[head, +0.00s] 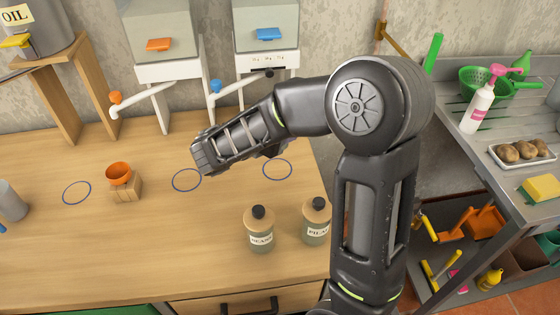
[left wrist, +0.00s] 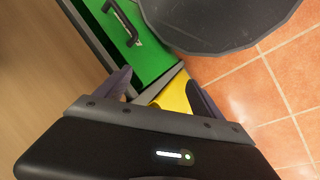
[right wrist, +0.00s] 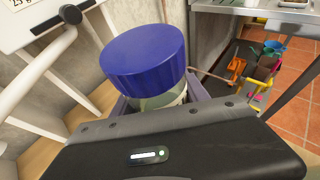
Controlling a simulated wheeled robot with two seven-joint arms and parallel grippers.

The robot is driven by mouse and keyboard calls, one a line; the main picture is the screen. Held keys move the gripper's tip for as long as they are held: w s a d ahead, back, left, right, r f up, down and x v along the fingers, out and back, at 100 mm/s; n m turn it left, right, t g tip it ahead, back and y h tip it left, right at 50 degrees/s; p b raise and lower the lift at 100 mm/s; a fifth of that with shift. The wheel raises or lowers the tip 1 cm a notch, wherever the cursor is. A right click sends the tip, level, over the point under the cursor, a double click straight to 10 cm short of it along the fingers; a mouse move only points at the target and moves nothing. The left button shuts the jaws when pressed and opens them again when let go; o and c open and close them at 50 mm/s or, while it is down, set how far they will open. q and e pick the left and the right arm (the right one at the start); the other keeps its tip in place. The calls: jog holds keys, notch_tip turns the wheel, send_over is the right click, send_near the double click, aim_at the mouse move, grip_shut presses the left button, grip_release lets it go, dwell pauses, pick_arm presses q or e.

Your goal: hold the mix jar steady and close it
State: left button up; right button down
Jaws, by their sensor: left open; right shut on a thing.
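The mix jar (right wrist: 170,97) shows in the right wrist view, a pale jar with a ribbed blue lid (right wrist: 143,58) sitting over its mouth. I cannot tell whether the lid is tight. My right gripper (right wrist: 155,98) is shut on the jar, below the lid. In the head view my right arm hides the jar and nearly all of this gripper. My left gripper (left wrist: 158,82) is open and low beside the bench, away from the jar, with the tiled floor and a green drawer (left wrist: 125,30) below it. It is not in the head view.
On the wooden bench (head: 200,235) stand two dark-capped bottles (head: 259,230) (head: 316,222), and an orange cup (head: 119,173) on a wooden block. Dispensers with white pipes (head: 145,100) line the wall. A metal sink table (head: 480,140) is at right. The bench's front middle is clear.

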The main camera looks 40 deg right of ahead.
send_over(283, 163)
notch_tip(283, 163, down, 5)
jog(key=shift+f, duration=0.1)
jog(key=shift+f, duration=1.8)
jog(key=shift+f, duration=0.15)
jog(key=c, duration=0.6)
grip_release()
